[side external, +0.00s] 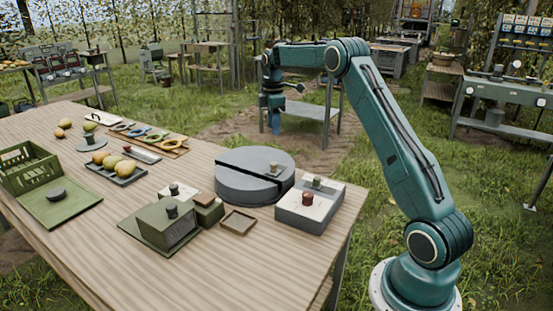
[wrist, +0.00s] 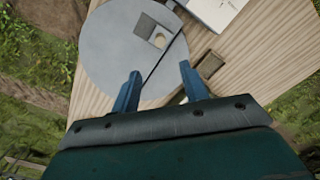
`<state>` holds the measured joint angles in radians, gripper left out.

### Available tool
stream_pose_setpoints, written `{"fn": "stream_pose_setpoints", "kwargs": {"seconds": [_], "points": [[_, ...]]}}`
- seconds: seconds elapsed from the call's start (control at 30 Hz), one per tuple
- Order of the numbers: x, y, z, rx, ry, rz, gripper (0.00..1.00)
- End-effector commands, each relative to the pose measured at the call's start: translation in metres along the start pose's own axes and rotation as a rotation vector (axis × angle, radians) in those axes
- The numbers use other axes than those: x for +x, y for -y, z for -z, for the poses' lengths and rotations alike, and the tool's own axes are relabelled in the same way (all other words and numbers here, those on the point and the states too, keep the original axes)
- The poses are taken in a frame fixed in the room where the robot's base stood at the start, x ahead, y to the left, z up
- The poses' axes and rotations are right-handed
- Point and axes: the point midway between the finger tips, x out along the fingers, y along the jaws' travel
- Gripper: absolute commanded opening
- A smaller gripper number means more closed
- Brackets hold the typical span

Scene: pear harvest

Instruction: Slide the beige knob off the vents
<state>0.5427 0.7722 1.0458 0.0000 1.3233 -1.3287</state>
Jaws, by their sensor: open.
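A beige knob (side external: 273,168) stands on the big round grey disc (side external: 235,187), right of its middle. In the wrist view the knob (wrist: 158,40) sits on a square grey plate (wrist: 146,27) lying on the disc (wrist: 105,60). No vent openings can be made out on the disc; whether the plate covers any I cannot tell.
A grey box (side external: 288,210) with a red knob stands right of the disc. A green box (side external: 152,232) with a dark knob and a small wooden tray (side external: 238,222) are in front. A crate (side external: 25,170) and fruit tray (side external: 118,172) are at left. Air above the disc is clear.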

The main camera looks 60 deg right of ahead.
Motion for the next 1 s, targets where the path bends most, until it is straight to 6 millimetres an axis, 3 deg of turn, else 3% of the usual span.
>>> {"fn": "stream_pose_setpoints", "kwargs": {"seconds": [0.27,0.8,1.0], "points": [[0.029,0.001,0.000,0.001,0.001,0.004,0.45],[0.109,0.001,0.000,0.001,0.001,0.003,0.45],[0.127,0.001,0.000,0.001,0.000,0.001,0.45]]}}
